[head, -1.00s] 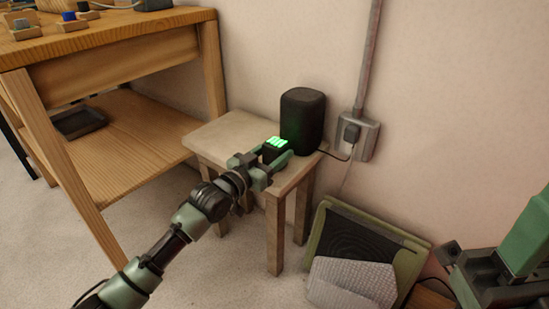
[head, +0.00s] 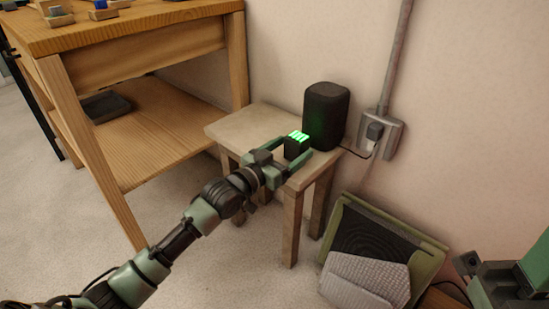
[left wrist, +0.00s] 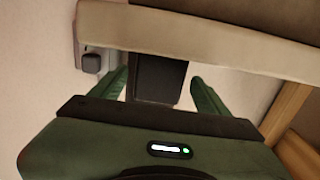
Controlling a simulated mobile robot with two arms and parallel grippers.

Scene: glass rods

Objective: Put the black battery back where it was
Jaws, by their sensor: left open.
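The black battery (head: 296,147), with green lit bars on its top, stands upright on the small wooden stool (head: 245,128), in front of the black speaker. My left gripper (head: 291,152) is open, its fingers low at either side of the battery. The left wrist view shows both green fingers apart, with a dark block (left wrist: 158,78) between them that looks like the battery; there is a gap on each side of it. My right gripper (head: 478,272) is partly in view at the lower right edge, and its jaws cannot be made out.
The black speaker (head: 326,115) stands close behind the battery, its cord running to a wall outlet (head: 380,136). A wooden workbench (head: 150,50) with a lower shelf stands at the left. A green-rimmed crate (head: 430,262) with a grey cloth lies right of the stool.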

